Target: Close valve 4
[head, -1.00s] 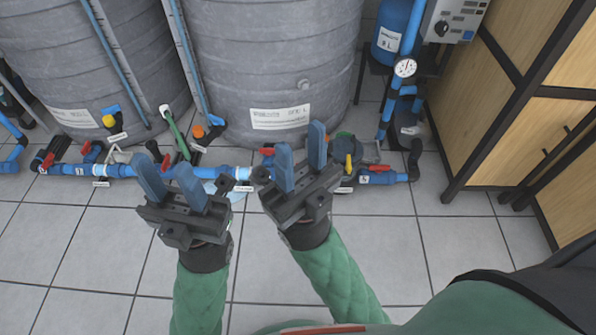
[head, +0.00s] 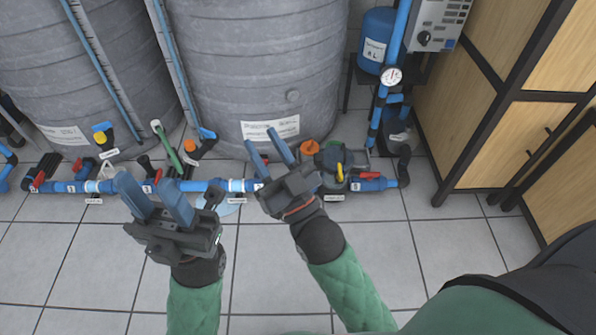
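A blue pipe line (head: 212,185) with several valves runs along the floor in front of the tanks. A red-handled valve (head: 370,175) is near its right end; more red handles (head: 39,180) show at the left. A yellow handle (head: 339,172) sits by the dark pump. The number tags are too small to read, so I cannot tell which is valve 4. My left gripper (head: 148,188) is open and empty, appearing in front of the pipe's left-middle part. My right gripper (head: 264,146) is open and empty; its fingers appear over the pipe, left of the pump, and hide part of it.
Two large grey tanks (head: 262,60) stand behind the pipe. A pressure gauge (head: 391,76) is on a vertical blue pipe beside a blue vessel (head: 376,35). A wooden cabinet (head: 470,130) stands at right. The tiled floor (head: 420,260) in front is clear.

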